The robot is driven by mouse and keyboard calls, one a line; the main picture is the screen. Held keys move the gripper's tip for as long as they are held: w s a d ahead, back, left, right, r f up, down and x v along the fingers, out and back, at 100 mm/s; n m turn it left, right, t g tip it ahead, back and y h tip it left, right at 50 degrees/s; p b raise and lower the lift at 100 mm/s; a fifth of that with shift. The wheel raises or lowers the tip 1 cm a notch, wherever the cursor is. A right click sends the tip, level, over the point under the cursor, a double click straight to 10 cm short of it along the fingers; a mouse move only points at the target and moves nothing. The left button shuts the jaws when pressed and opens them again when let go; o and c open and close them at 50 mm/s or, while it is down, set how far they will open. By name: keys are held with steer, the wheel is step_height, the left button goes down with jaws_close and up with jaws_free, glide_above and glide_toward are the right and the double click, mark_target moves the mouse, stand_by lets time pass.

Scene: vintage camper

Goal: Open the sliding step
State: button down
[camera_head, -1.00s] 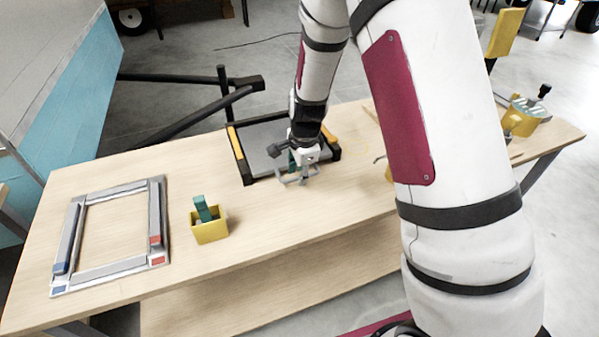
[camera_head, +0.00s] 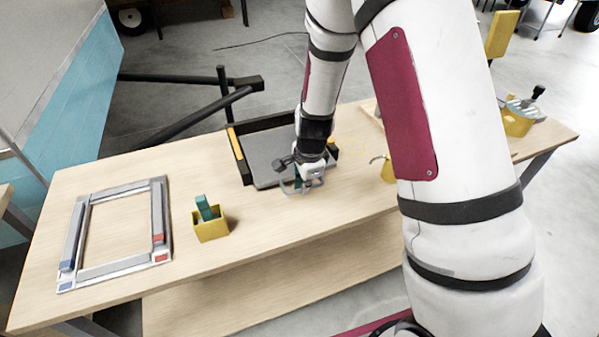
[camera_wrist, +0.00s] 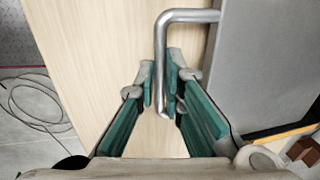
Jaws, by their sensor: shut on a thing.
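The sliding step is a grey panel (camera_head: 268,157) in a black frame (camera_head: 239,160) with yellow strips, on the workbench. A dark gap shows between the panel and the frame's back edge. Its bent metal handle (camera_head: 288,190) is at the front. My gripper (camera_head: 300,180) is above the handle, partly hiding the step's right side. In the wrist view, the green-padded fingers of my gripper (camera_wrist: 163,90) are shut on the handle (camera_wrist: 161,50), with one finger on each side of the bar. The panel (camera_wrist: 262,60) lies to the right there.
A grey rectangular frame (camera_head: 74,230) lies on the left of the wooden bench (camera_head: 330,213). A yellow box (camera_head: 211,232) holding a green piece stands between it and the step. Yellow containers (camera_head: 518,120) stand on the right. The bench in front of the handle is clear.

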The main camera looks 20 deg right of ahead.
steer(key=s, duration=0.2)
steer(key=s+p, duration=0.1)
steer(key=s, duration=0.1)
steer(key=s+p, duration=0.1)
steer(key=s, duration=0.2)
steer(key=shift+d, duration=0.25)
steer(key=c, duration=1.7)
jaws_free()
steer(key=r, duration=0.4)
steer(key=s+r, duration=0.1)
steer(key=r, duration=0.2)
steer(key=s+r, duration=0.1)
steer(key=r, duration=0.3)
steer(key=shift+s+r, duration=0.15)
steer(key=shift+r, duration=0.2)
steer(key=shift+d, duration=0.1)
